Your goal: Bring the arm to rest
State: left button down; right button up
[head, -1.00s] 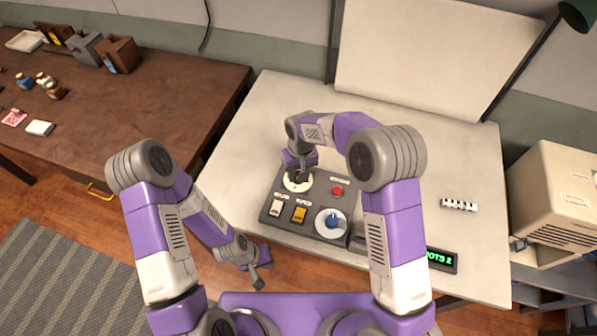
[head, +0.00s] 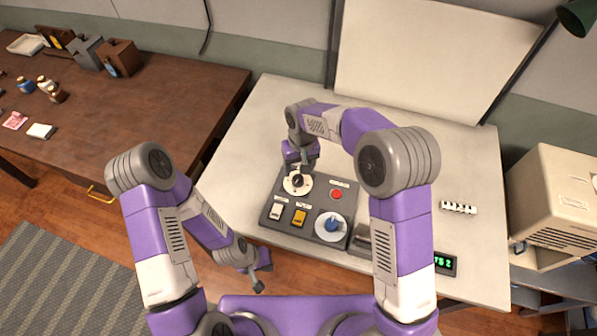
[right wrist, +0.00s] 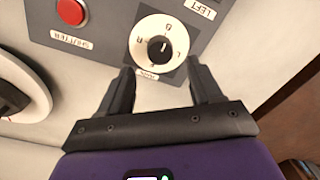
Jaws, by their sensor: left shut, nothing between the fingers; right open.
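A grey control panel (head: 311,239) lies on the pale table. It carries a white dial with a black knob (head: 297,181), which also shows in the right wrist view (right wrist: 160,48). My right gripper (head: 301,168) is open and empty above the dial. In the right wrist view its two fingers (right wrist: 158,78) stand apart, with the knob just beyond them and clear of both. My left gripper (head: 260,282) is shut and empty, low in front of the table's left front corner, over the floor.
The panel also has a red button (head: 336,195), an orange switch (head: 299,217), a white switch (head: 276,211) and a blue knob (head: 332,224). A small green-lettered display (head: 445,264) and a white numbered strip (head: 458,208) lie to the right. A brown table (head: 150,110) stands left.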

jog(key=shift+r, duration=1.2)
